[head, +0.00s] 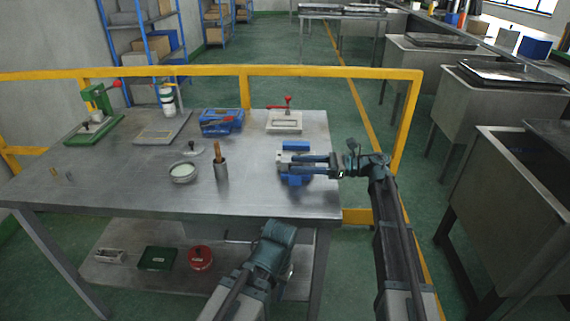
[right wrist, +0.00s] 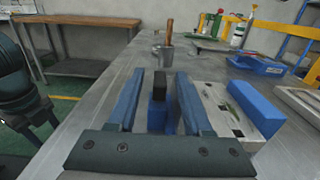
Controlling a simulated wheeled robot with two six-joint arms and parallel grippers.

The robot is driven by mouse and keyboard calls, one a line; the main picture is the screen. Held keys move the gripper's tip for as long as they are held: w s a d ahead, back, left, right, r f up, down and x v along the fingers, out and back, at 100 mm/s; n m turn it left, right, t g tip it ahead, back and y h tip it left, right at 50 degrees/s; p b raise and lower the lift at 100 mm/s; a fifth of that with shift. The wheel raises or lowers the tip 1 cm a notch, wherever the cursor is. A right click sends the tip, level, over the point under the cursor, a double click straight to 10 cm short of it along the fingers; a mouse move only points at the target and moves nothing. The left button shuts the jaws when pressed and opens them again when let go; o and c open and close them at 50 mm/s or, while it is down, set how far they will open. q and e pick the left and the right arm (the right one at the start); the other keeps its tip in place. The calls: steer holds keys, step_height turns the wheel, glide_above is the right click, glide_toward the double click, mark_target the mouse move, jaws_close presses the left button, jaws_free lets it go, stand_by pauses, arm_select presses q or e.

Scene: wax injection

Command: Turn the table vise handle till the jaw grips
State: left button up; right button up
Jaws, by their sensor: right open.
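The table vise shows in the head view as a blue-and-grey body, with one blue block (head: 296,146) at its far side. My right gripper (head: 300,161) reaches over it from the right, partly covering it. In the right wrist view the vise's grey plate (right wrist: 222,108) and long blue jaw block (right wrist: 257,108) lie right of the fingers. My right gripper (right wrist: 160,76) is open. A blue piece with a black top (right wrist: 160,92) stands between its fingers; I cannot tell whether it is the handle or whether they touch it. My left arm shows low in the head view, its fingers hidden.
The steel table (head: 120,180) also holds a white bowl (head: 183,172), a cup with a brown-handled tool (head: 221,168), a blue tray (head: 221,122) and a red-handled clamp (head: 285,120). A yellow rail (head: 210,71) runs behind. The table's front left is mostly clear.

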steer(key=shift+a, duration=2.35)
jaws_close()
